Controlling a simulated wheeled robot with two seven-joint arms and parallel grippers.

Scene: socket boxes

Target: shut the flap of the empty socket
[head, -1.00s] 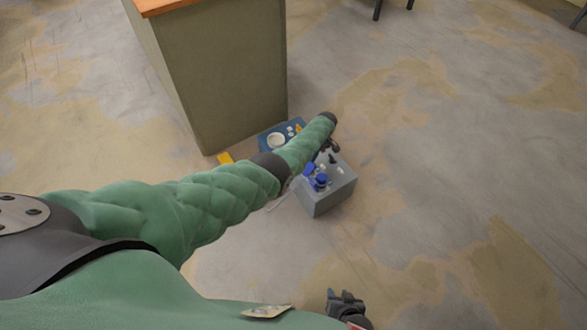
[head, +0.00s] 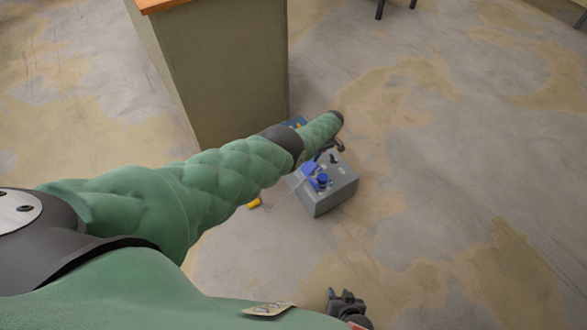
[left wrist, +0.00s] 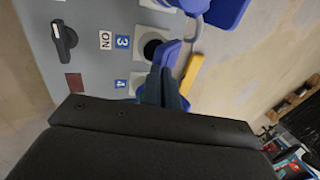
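The grey socket box (head: 335,198) stands on the floor; its top face (left wrist: 85,45) fills the left of the left wrist view. Beside label 3, an uncovered socket shows a round black hole (left wrist: 151,48). A blue flap (left wrist: 171,53) stands open at its right edge. My left gripper (left wrist: 163,72) has its dark fingers together just below this flap; whether they touch it I cannot tell. In the head view my left gripper (head: 328,152) is over the box's far side. My right gripper (head: 343,294) is low in the head view, away from the box; its finger gap is unclear.
A blue plug (head: 321,181) with a cable sits on the box, beside a raised blue flap (left wrist: 228,12). A dark knob (left wrist: 64,38) stands on the face. A yellow object (head: 254,203) lies on the floor. A cabinet (head: 215,80) stands behind; floor at right is clear.

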